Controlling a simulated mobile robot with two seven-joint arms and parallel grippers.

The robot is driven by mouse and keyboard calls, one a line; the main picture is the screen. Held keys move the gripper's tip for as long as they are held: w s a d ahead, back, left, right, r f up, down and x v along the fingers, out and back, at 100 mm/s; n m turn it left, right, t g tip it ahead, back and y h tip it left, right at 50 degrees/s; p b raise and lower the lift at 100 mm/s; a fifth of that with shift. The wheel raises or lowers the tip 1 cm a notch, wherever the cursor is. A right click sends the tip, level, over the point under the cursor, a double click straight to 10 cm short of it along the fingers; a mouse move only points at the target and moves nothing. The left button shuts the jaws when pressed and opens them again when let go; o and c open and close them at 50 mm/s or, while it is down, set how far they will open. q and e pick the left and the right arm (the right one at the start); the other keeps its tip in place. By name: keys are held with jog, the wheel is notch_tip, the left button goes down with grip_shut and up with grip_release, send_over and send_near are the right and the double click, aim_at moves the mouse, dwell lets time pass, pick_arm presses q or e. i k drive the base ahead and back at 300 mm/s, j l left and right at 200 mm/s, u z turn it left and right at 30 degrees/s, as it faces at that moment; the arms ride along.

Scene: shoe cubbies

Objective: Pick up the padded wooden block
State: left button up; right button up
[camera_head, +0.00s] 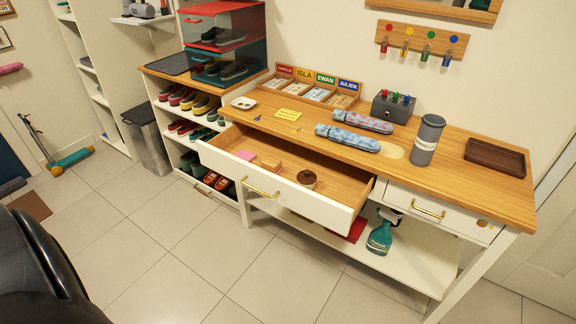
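A small tan wooden block (271,165) lies inside the open drawer (325,208), left of the drawer's middle. It looks like the padded wooden block, but its padding is too small to make out. A pink piece (246,155) lies just left of it, and a round dark brown tin (306,178) stands to its right. Neither of my grippers shows in the head view. A large black rounded shape at the lower left seems to be part of my own body.
The drawer juts out from the wooden-topped bench (460,185). A shoe rack stands left. The tiled floor (180,245) in front is clear.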

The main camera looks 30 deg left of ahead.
aim_at(272, 164)
jog(key=j+z, duration=0.35)
jog(key=j, duration=0.25)
jog(key=j+z, duration=0.3)
jog(key=j, duration=0.3)
jog(key=k+j+z, duration=0.1)
jog(key=j+z, duration=0.25)
jog(key=j, duration=0.25)
